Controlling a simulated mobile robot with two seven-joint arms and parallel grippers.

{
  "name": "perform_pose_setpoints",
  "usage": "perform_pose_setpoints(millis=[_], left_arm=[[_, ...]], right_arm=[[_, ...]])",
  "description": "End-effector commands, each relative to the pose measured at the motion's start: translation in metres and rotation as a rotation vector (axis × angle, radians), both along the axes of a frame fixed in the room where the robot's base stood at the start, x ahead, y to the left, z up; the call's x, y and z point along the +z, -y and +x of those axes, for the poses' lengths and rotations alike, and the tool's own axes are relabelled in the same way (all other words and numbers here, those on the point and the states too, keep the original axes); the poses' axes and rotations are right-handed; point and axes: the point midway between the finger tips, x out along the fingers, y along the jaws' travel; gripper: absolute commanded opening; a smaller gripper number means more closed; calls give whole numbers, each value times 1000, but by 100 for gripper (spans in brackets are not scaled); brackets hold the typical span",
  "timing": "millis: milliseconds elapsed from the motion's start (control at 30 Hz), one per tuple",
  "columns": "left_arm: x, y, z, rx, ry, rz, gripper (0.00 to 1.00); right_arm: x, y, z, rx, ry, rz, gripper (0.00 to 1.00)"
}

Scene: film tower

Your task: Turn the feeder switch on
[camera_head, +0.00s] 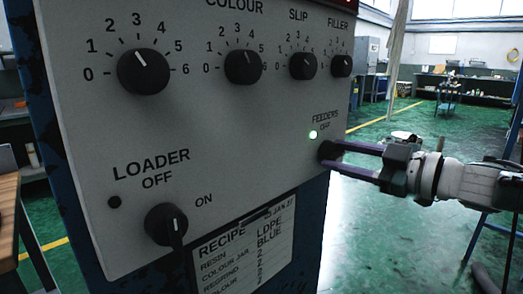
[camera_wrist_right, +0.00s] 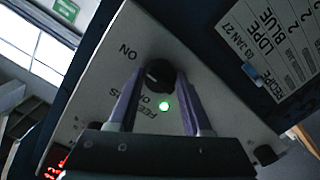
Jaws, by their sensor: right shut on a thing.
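The feeder switch (camera_head: 326,150) is a black round knob at the lower right of the grey panel, under the labels FEEDERS and OFF. A green lamp (camera_head: 313,134) beside it is lit. My right gripper (camera_head: 332,155) reaches in from the right with its purple fingers on either side of the knob, shut on it. In the right wrist view the knob (camera_wrist_right: 159,74) sits between the two fingertips (camera_wrist_right: 159,82), with the word ON and the lit lamp (camera_wrist_right: 165,106) close by. The knob's pointer is too dark to read. My left gripper is not in view.
The grey panel (camera_head: 230,120) also carries the loader switch (camera_head: 166,224) and a row of dials, including the colour dial (camera_head: 143,71). A recipe card (camera_head: 243,252) hangs below. Open green floor (camera_head: 410,225) lies to the right.

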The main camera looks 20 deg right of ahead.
Motion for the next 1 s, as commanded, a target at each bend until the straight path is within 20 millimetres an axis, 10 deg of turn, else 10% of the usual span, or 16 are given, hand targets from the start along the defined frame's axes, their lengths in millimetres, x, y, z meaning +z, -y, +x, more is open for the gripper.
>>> perform_pose_setpoints(millis=[467,500,767,1000], left_arm=[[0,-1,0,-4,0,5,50],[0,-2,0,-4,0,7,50],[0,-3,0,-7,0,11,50],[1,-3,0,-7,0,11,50]], right_arm=[[2,-1,0,4,-3,20,0],[2,-1,0,4,-3,20,50],[1,-1,0,3,-4,17,79],[0,0,0,2,-6,15,79]])
